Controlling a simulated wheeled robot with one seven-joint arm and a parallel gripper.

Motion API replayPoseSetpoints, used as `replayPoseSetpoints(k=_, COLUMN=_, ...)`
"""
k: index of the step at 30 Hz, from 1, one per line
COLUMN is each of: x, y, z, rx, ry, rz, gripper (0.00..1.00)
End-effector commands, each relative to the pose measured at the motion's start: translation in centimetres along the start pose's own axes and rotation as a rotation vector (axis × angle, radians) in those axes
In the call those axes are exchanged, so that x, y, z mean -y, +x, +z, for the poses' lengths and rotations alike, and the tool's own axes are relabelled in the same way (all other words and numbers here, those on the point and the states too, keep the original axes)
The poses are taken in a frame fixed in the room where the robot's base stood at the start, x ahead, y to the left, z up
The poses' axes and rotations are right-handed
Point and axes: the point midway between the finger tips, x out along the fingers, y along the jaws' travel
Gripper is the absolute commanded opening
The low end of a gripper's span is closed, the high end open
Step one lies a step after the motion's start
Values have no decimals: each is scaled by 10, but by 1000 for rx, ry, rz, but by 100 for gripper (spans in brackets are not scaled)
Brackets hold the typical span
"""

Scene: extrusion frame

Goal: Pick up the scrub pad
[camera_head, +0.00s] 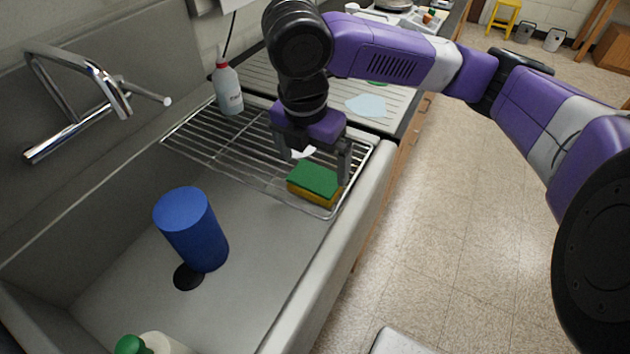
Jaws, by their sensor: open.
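The scrub pad (315,181) is a block with a green top and a yellow lower side. It lies on the wire rack (215,152) at the rack's near right end, beside the sink's right wall. My gripper (317,172) is open and points down over the pad. One finger is at the pad's right side; the other is behind its upper left part. I cannot tell whether either finger touches the pad. A small white thing shows between the fingers, behind the pad.
A blue cylinder (190,230) stands in the sink (120,283) beside the dark drain. A white bottle with a red cap (228,88) stands behind the rack. The faucet (85,85) is on the left. A green-capped bottle (150,344) is at the near edge.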

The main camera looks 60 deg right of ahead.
Motion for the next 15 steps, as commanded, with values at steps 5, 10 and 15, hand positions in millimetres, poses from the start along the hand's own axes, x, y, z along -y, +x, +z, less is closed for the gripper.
replayPoseSetpoints(k=5, x=3, y=23, z=-1, rx=-1, ry=1, rz=-2, gripper=100)
replayPoseSetpoints(k=10, x=2, y=44, z=-2, rx=0, ry=2, rz=1, gripper=100)
replayPoseSetpoints(k=15, x=2, y=50, z=-2, rx=0, ry=0, rz=2, gripper=100)
